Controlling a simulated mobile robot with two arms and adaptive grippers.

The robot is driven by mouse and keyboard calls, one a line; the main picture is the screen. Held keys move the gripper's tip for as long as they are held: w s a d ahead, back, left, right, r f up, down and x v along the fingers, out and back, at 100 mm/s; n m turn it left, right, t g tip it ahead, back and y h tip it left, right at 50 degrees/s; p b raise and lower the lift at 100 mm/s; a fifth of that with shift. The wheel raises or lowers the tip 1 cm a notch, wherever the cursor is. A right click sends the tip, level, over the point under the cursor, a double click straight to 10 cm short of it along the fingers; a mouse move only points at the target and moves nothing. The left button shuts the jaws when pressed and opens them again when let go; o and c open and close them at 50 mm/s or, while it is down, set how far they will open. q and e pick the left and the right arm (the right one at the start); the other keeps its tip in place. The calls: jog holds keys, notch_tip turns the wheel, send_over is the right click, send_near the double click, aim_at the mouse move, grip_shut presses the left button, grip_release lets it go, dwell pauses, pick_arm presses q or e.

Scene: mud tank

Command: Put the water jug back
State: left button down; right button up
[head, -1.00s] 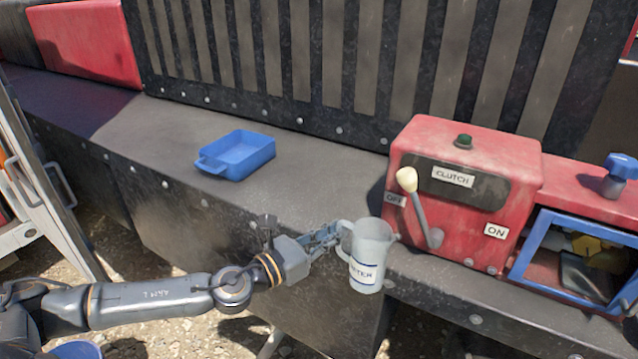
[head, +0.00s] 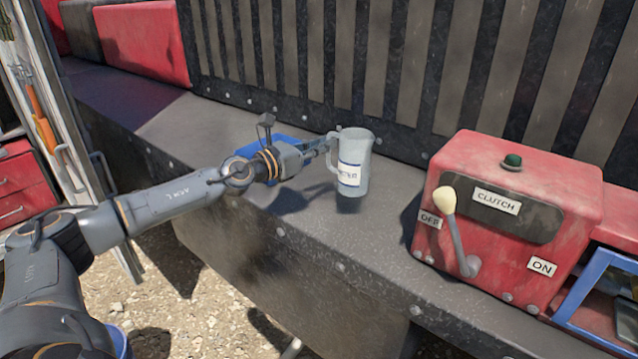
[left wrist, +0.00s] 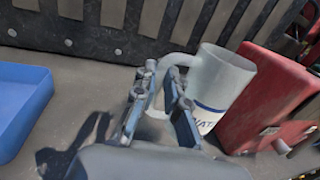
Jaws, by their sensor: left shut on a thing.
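The water jug (head: 352,165) is pale grey with a white, blue-edged label, and it is upright. My left gripper (head: 328,146) is shut on its handle, at the jug's left side. The jug is over the dark ledge (head: 300,225), with a shadow just below it; it seems slightly above the surface. In the left wrist view the jug (left wrist: 222,85) stands to the right of the fingers, and the fingers (left wrist: 160,105) close around its handle. My right gripper does not show.
A blue tray (left wrist: 20,100) lies on the ledge left of the jug; my arm partly hides it in the head view. The red clutch box (head: 510,225) with a lever (head: 457,230) stands to the right. A slatted dark panel (head: 380,70) rises behind. The ledge between jug and box is clear.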

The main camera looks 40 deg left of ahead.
pick_arm(q)
jog(key=w+a+f+b, duration=0.1)
jog(key=w+a+f, duration=0.3)
jog(key=f, duration=0.5)
jog(key=shift+w+a+f, duration=0.2)
jog(key=shift+a+f, duration=0.1)
jog(key=shift+a, duration=0.2)
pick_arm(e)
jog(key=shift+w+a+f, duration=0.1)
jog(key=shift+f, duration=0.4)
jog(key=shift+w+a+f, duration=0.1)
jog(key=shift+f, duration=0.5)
pick_arm(q)
jog(key=c, duration=1.4)
grip_release()
jog(key=shift+f, duration=0.15)
